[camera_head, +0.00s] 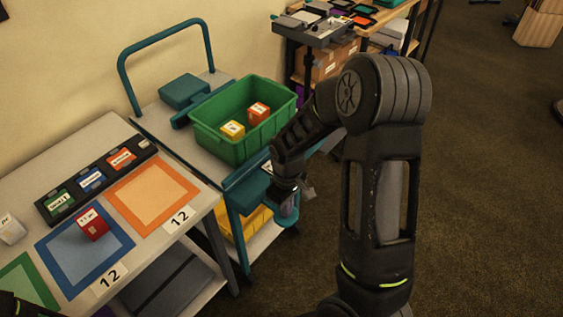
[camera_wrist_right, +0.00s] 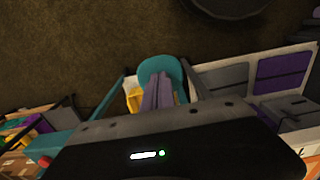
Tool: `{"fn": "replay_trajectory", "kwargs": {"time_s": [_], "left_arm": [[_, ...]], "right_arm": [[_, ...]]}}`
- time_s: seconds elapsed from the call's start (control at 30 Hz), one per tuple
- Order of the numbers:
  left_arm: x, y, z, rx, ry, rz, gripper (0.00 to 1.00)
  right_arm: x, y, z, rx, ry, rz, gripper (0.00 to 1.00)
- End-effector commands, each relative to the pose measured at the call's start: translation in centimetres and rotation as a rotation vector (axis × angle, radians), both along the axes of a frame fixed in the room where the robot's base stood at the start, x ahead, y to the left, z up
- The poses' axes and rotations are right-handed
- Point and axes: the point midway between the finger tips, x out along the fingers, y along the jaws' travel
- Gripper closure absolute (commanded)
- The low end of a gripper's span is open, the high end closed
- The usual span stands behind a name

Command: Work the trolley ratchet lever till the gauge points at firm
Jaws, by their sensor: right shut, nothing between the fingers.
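The trolley (camera_head: 158,123) has a teal push handle and carries a green crate (camera_head: 225,152). A teal clamp block (camera_head: 186,91) stands behind the crate. At the trolley's near right end, a rounded teal part (camera_head: 285,216) that looks like the lever sits below my right gripper (camera_head: 306,191). In the right wrist view a rounded teal end (camera_wrist_right: 160,68) shows just beyond the fingers. The gripper is shut and empty; I cannot tell whether it touches the teal part. A small pale patch (camera_head: 268,167) beside the gripper may be the gauge, but no pointer is readable.
Orange and yellow blocks lie in the crate. A table (camera_head: 105,130) at left has coloured squares and a red block (camera_head: 92,224). A yellow bin (camera_head: 245,222) sits on the lower shelf. A workbench (camera_head: 315,35) stands behind; the floor at right is mostly clear.

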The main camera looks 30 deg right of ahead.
Motion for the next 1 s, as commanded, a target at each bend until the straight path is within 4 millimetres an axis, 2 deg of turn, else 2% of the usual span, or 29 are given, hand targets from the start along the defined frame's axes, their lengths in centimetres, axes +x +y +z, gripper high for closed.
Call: {"fn": "replay_trajectory", "kwargs": {"time_s": [0.6, 0.77, 1.0], "left_arm": [[0.2, 0.0, -2.5, -0.002, -0.005, 0.0, 0.29], [0.1, 0.0, -2.0, -0.002, -0.005, 0.0, 0.29], [0.1, 0.0, -0.1, -0.001, -0.002, 0.0, 0.29]], "right_arm": [[-0.1, 0.0, -3.2, 0.0, 0.002, 0.0, 1.0], [-0.1, 0.0, -2.6, 0.001, 0.001, 0.0, 1.0], [0.1, 0.0, 0.0, 0.0, -0.002, 0.0, 1.0]]}}
